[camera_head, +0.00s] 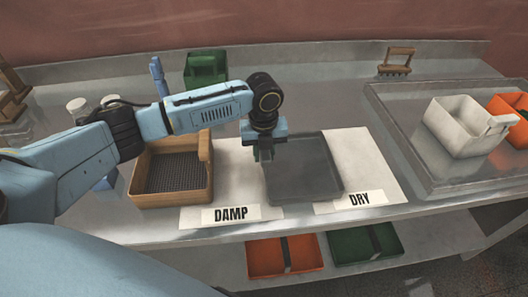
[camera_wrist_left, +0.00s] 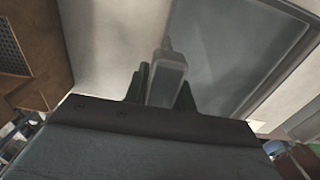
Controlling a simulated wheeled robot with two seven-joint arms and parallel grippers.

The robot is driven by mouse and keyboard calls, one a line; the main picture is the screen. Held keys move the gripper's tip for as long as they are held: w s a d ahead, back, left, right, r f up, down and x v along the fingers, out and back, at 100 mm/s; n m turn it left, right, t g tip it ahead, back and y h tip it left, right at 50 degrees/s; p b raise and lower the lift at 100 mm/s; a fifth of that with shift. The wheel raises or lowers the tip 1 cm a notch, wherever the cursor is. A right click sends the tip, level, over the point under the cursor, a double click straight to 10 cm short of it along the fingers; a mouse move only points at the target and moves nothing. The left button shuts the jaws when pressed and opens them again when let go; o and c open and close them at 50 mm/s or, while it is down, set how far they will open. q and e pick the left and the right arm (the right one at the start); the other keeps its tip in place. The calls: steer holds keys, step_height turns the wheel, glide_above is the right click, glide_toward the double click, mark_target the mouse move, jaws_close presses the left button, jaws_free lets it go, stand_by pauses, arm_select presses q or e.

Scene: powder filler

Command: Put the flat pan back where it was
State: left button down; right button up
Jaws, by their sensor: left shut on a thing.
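The flat pan (camera_head: 308,170) is a dark grey shallow tray in the head view. It lies across the space between the white mats labelled DAMP (camera_head: 232,188) and DRY (camera_head: 365,160), overlapping both. I cannot tell whether it rests on the surface or is slightly above it. My left gripper (camera_head: 264,152) is shut at the pan's upper left edge. In the left wrist view the pan (camera_wrist_left: 235,50) fills the upper right, and the gripper (camera_wrist_left: 163,85) is shut on a light grey tab at its edge. My right gripper is not in view.
A wooden box with a mesh bottom (camera_head: 150,203) stands just left of the DAMP mat. A green bin (camera_head: 200,70) and a wooden brush (camera_head: 397,58) stand at the back. Bins sit on the lower shelf.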

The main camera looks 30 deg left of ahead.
arm_select(q)
steer(key=c, duration=1.2)
jaws_free()
steer(key=shift+f, duration=0.15)
steer(key=shift+o, duration=0.2)
step_height(320, 180, up, 12)
steer(key=shift+r, duration=0.2)
steer(key=shift+s, duration=0.1)
